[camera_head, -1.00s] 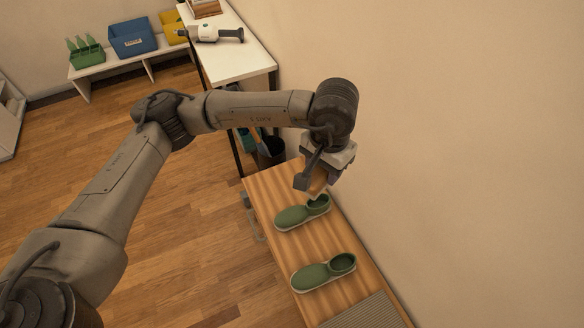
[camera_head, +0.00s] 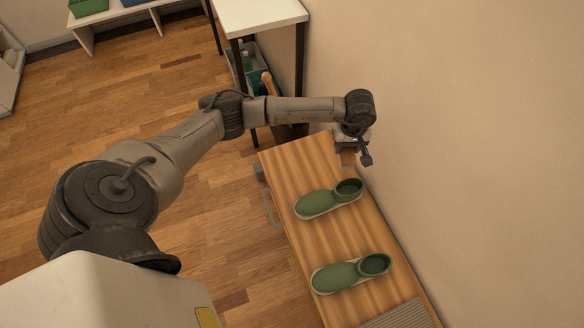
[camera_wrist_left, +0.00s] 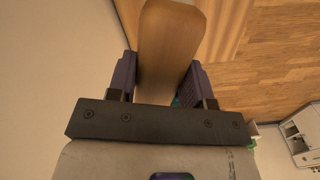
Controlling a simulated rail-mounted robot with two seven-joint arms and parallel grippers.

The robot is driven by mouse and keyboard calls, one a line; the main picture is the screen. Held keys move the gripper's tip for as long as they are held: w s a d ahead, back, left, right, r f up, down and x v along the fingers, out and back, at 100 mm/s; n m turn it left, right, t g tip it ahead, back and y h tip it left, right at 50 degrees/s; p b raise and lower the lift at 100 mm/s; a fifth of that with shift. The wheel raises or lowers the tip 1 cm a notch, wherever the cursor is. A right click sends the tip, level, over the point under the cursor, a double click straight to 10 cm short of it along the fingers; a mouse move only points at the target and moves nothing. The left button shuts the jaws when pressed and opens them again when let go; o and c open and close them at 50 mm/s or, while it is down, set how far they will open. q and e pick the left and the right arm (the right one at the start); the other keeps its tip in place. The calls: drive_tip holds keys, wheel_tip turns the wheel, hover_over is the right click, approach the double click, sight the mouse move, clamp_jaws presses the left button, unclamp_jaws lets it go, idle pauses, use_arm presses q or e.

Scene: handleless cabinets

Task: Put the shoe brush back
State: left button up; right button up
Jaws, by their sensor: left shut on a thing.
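My left gripper (camera_head: 350,154) is over the far end of the wooden bench top, close to the wall. It is shut on a light brown wooden piece, which looks like the shoe brush (camera_head: 347,159). In the left wrist view the smooth rounded wood of the brush (camera_wrist_left: 168,48) sits between the two dark fingers. Its bristles cannot be made out. Whether the brush touches the bench cannot be told. My right gripper is out of view.
Two green shoes (camera_head: 330,199) (camera_head: 350,272) lie on the bench top (camera_head: 293,172), with a grey ribbed mat (camera_head: 399,316) at the near end. A white table (camera_head: 259,14) stands beyond, with a crate of bottles (camera_head: 246,62) under it. The wall borders the bench's right side.

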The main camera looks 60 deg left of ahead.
use_arm(q)
drive_tip(key=s+a+f+n+b, duration=0.1)
drive_tip(key=s+a+f+b, duration=0.1)
drive_tip(key=a+f, duration=0.3)
drive_tip(key=s+a+f+n+b, duration=0.1)
drive_tip(key=s+a+f+b, duration=0.2)
drive_tip(key=a+f, duration=0.3)
drive_tip(key=s+a+f+n+b, duration=0.1)
drive_tip(key=s+a+f+b, duration=0.1)
drive_tip(key=s+a+f, duration=0.2)
drive_tip(key=shift+a+f+n, duration=0.15)
drive_tip(key=shift+a+f, duration=0.3)
drive_tip(key=shift+f, duration=0.4)
drive_tip(key=shift+a+f+n, duration=0.15)
drive_tip(key=shift+a+f, duration=0.3)
drive_tip(key=shift+f, duration=0.35)
drive_tip(key=shift+f+b, duration=1.4)
drive_tip(key=shift+f, duration=0.65)
drive_tip(key=shift+s, duration=0.1)
drive_tip(key=o, duration=0.4)
drive_tip(key=shift+f, duration=0.15)
drive_tip(key=o, duration=0.5)
